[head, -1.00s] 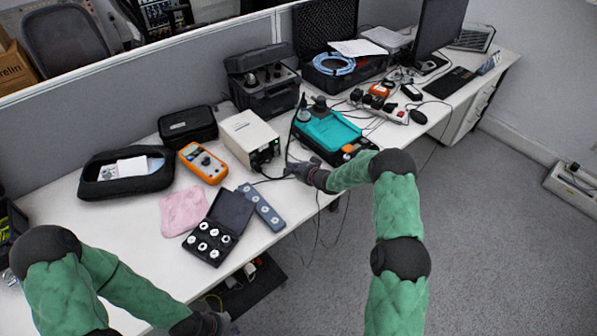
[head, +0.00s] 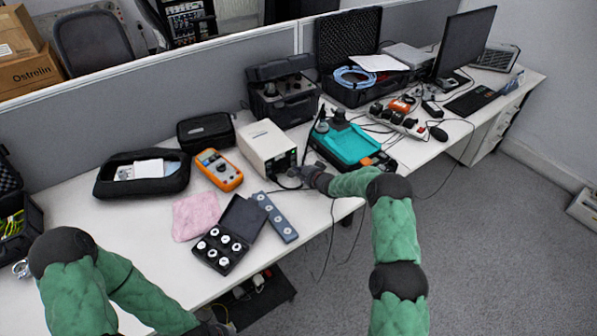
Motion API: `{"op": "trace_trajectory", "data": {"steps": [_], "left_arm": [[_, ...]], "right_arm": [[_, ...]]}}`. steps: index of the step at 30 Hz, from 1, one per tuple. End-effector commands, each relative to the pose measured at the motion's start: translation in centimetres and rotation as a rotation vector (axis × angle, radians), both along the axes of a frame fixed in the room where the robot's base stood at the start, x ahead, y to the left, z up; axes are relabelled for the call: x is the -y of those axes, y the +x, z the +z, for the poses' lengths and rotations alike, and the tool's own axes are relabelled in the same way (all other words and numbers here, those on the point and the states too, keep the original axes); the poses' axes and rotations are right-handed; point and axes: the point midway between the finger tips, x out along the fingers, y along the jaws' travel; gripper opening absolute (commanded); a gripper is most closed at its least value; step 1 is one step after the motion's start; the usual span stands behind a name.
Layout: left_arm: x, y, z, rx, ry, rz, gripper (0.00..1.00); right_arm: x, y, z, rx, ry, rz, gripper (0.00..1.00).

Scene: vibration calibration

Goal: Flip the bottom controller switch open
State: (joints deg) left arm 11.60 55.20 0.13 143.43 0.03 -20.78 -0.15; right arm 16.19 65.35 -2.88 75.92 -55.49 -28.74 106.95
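The controller is a cream-white box (head: 262,142) standing near the middle of the table, with a dark front panel (head: 287,162) facing the table's front edge. A small green light shows on the panel. The bottom switch is too small to make out. My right gripper (head: 296,173) is right at the lower part of this panel, its fingers pointing left. I cannot tell whether it touches the panel, or whether its fingers are open or shut. My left gripper (head: 214,329) is low at the bottom edge of the view, partly cut off, away from the controller.
An orange multimeter (head: 219,170) and black cases lie left of the controller. In front are an open box of round parts (head: 230,235), a grey-blue strip (head: 275,216) and a pink cloth (head: 196,215). A teal device (head: 347,145) stands close on the right. Cables hang over the table edge.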

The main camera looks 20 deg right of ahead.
Motion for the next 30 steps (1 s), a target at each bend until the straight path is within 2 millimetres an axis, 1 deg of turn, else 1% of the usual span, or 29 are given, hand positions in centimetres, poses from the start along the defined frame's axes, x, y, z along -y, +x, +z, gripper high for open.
{"op": "trace_trajectory", "data": {"steps": [1, 3, 5, 7, 14, 24, 30], "left_arm": [[0.0, 0.0, -0.6, 0.000, 0.000, 0.000, 0.00], [0.0, 0.0, -1.4, 0.000, 0.000, 0.000, 0.00], [0.0, 0.0, -1.7, 0.000, 0.000, 0.000, 0.00], [0.0, 0.0, -1.3, -0.001, 0.000, 0.000, 0.00], [0.0, 0.0, -1.1, 0.000, 0.000, 0.000, 0.00], [0.0, 0.0, -0.3, 0.000, 0.000, 0.000, 0.00], [0.0, 0.0, -0.2, 0.000, 0.000, 0.000, 0.00]], "right_arm": [[-0.1, 0.1, -0.5, 0.012, 0.007, 0.000, 0.00], [-0.2, 0.3, -0.8, 0.038, 0.016, 0.000, 0.00], [-0.2, 0.5, -0.8, 0.056, 0.022, 0.001, 0.00], [-0.2, 0.5, -0.5, 0.053, 0.020, 0.001, 0.00], [-0.2, 0.5, -0.2, 0.055, 0.020, 0.000, 0.00], [-0.2, 0.6, 1.3, 0.058, 0.020, 0.000, 0.00], [-0.2, 0.5, 1.3, 0.055, 0.021, 0.001, 0.00]]}}
